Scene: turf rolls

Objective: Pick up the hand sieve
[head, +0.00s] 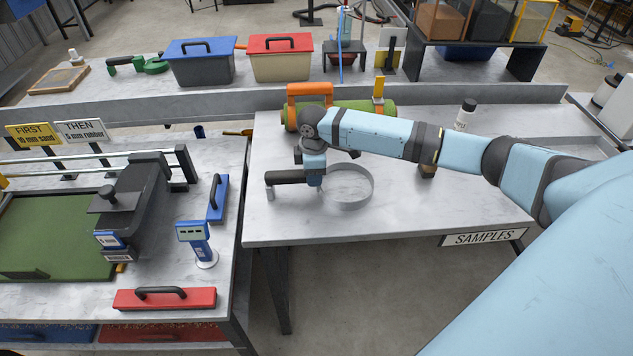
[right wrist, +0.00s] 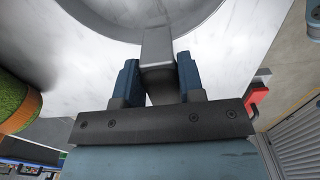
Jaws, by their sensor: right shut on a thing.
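The hand sieve (head: 347,204) is a round, shallow grey ring at the left part of the samples table, with its handle pointing left. My right gripper (head: 314,178) reaches down over the handle, close to the ring. In the right wrist view the two blue fingers (right wrist: 157,82) stand on both sides of the grey handle, and the sieve's rim (right wrist: 105,28) curves ahead of them. The gripper is shut on the handle. The sieve looks level; I cannot tell whether it touches the table. My left gripper is not in view.
The samples table (head: 280,222) is clear in front of the sieve. The left bench holds a blue gauge (head: 194,238) and a red-backed float (head: 165,299).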

